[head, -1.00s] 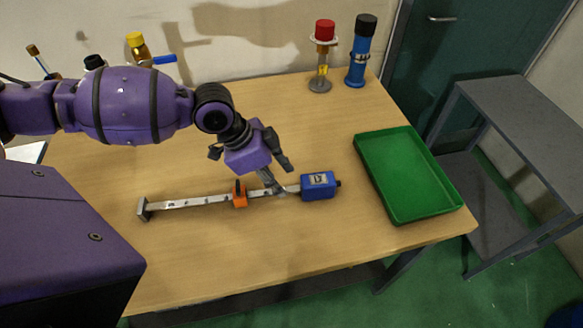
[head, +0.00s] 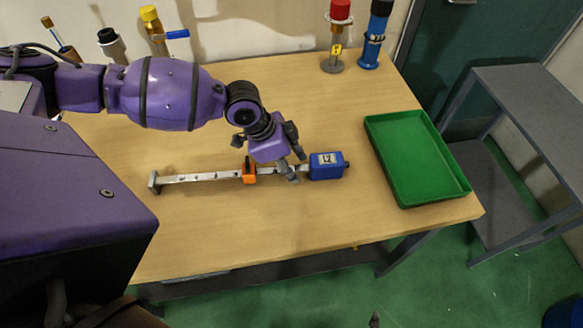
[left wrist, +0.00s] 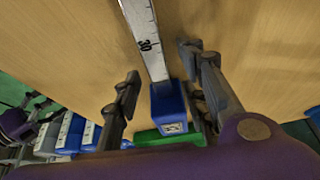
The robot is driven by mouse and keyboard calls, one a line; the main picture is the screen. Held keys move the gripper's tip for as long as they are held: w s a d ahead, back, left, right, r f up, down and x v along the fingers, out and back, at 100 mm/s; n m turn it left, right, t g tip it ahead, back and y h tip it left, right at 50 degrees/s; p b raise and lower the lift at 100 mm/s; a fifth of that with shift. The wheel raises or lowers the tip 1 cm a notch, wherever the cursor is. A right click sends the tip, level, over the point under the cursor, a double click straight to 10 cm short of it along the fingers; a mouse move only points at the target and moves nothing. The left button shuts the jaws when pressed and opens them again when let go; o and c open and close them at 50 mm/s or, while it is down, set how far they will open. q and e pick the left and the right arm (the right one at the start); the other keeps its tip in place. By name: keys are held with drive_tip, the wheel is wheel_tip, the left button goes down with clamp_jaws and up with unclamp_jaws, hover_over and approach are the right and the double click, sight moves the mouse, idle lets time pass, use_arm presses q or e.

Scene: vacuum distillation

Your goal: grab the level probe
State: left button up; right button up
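The level probe lies flat on the wooden table: a pale ruler-like bar (head: 205,177) with a metal foot at its left end, an orange slider (head: 249,172), and a blue box (head: 327,166) at its right end. My left gripper (head: 298,167) is over the bar, just left of the blue box. In the left wrist view my open fingers (left wrist: 160,60) stand either side of the bar (left wrist: 143,30), with the blue box (left wrist: 168,104) below. I see no finger clearly touching the probe. My right gripper is not in view.
A green tray (head: 415,160) sits on the right of the table. A red-capped cylinder (head: 337,40) and a blue bottle (head: 373,35) stand at the back; a yellow-capped bottle (head: 153,28) is back left. A grey shelf (head: 520,110) stands right. The table front is clear.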

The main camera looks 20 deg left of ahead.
use_arm(q)
drive_tip(key=shift+f, duration=0.15)
drive_tip(key=shift+f, duration=0.1)
idle(0.4)
drive_tip(key=shift+c, duration=0.5)
clamp_jaws()
